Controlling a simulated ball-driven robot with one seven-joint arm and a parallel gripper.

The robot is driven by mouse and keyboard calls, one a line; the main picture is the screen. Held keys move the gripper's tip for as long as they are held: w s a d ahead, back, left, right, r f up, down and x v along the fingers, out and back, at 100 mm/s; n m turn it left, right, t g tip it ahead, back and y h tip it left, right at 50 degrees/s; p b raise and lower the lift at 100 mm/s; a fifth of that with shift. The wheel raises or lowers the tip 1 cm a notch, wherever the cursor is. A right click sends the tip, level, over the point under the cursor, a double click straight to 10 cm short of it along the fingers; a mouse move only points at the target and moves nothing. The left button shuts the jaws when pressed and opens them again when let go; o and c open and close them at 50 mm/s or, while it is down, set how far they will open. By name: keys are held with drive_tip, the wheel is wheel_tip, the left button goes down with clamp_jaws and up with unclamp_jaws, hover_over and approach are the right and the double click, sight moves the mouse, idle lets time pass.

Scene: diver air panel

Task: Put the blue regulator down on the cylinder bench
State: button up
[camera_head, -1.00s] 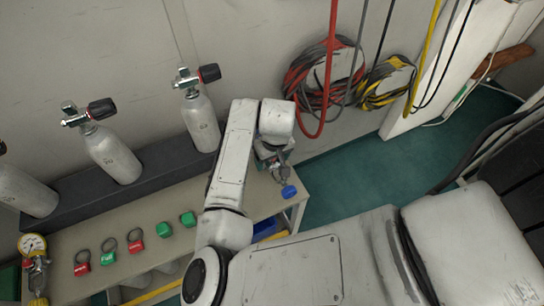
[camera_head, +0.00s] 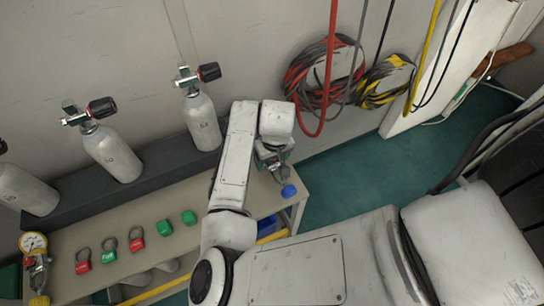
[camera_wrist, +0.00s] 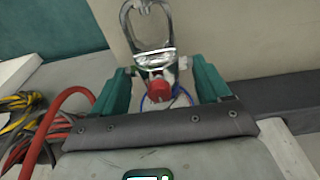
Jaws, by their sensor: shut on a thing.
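The blue regulator (camera_head: 288,190) shows as a blue knob below a metal body, at the right end of the bench in the head view. In the wrist view its metal yoke (camera_wrist: 150,20) sticks out beyond my gripper (camera_wrist: 162,88), whose teal fingers are shut on it. A red part and a thin blue ring show between the fingers. The beige bench (camera_head: 140,208) runs along the wall, with a dark raised ledge (camera_head: 150,183) at its back. The regulator is over or near the bench's right end; I cannot tell whether it touches.
Grey cylinders (camera_head: 113,152) with black-knobbed valves stand along the dark ledge. Red-tagged and green-tagged rings (camera_head: 109,257) lie on the bench's front left, and a yellow gauge regulator (camera_head: 34,250) is at far left. Coiled hoses (camera_head: 325,75) hang on the wall. Teal floor lies right.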

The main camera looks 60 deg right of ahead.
drive_tip(key=shift+f, duration=1.1)
idle(1.6)
drive_tip(key=o, duration=1.5)
drive_tip(key=shift+f, duration=0.1)
drive_tip(key=r, duration=0.3)
drive_tip(key=s+r, duration=0.1)
drive_tip(key=r, duration=0.3)
drive_tip(key=a+r, duration=0.1)
drive_tip(key=r, duration=0.2)
drive_tip(key=shift+s+r+p, duration=0.15)
drive_tip(key=shift+r+p, duration=0.25)
